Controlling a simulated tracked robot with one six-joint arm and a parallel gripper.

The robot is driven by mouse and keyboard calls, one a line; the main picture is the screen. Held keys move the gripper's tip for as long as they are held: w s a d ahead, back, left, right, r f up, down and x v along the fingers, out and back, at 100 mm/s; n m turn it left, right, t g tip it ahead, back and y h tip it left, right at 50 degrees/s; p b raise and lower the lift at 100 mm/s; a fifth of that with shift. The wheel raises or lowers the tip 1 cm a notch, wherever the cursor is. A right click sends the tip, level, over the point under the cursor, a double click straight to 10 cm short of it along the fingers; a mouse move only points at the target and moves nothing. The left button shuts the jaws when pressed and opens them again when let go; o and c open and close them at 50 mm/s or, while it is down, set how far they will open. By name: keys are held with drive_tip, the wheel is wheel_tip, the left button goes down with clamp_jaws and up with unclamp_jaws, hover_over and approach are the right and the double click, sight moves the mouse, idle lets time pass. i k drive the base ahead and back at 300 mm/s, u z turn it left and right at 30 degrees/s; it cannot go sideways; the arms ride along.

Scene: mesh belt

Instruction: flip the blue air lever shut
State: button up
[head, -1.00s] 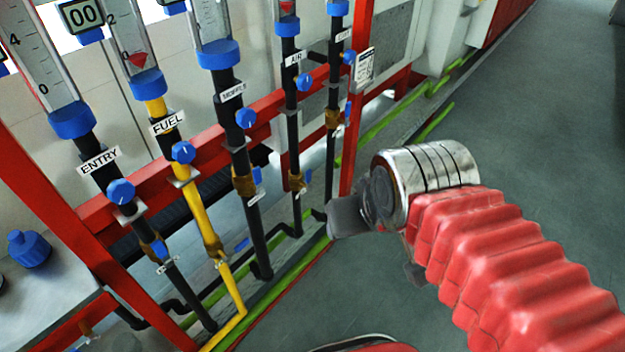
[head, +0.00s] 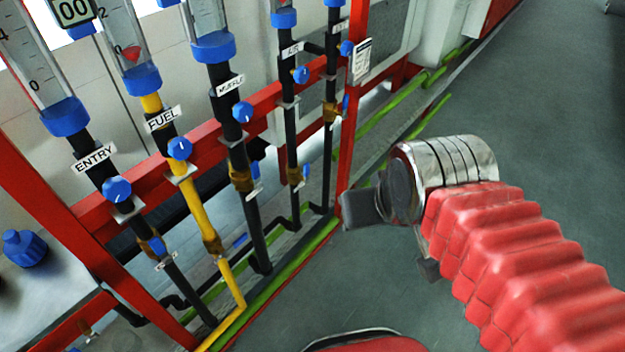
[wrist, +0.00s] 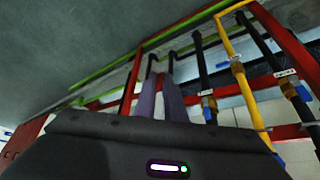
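The AIR pipe (head: 291,125) is a black upright pipe, fourth from the left in the head view, with a white AIR label (head: 292,48). A brass valve (head: 294,177) sits low on it. The small blue air lever (head: 306,172) shows at the valve's right side; its exact angle is too small to tell. My gripper (head: 362,208) is right of the pipe rack, apart from the lever, at about the height of the lower valves in the picture.
A red frame rail (head: 275,118) and red post (head: 352,130) stand around the pipes. The post is between the AIR pipe and my gripper in the picture. A yellow FUEL pipe (head: 195,205) and other black pipes carry similar valves. Open grey floor (head: 500,110) lies right.

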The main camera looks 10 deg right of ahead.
sight(306, 166)
drive_tip(key=z, duration=0.45)
drive_tip(key=k, duration=1.3)
drive_tip(key=u, duration=1.1)
drive_tip(key=i, duration=1.05)
drive_tip(key=u, duration=0.05)
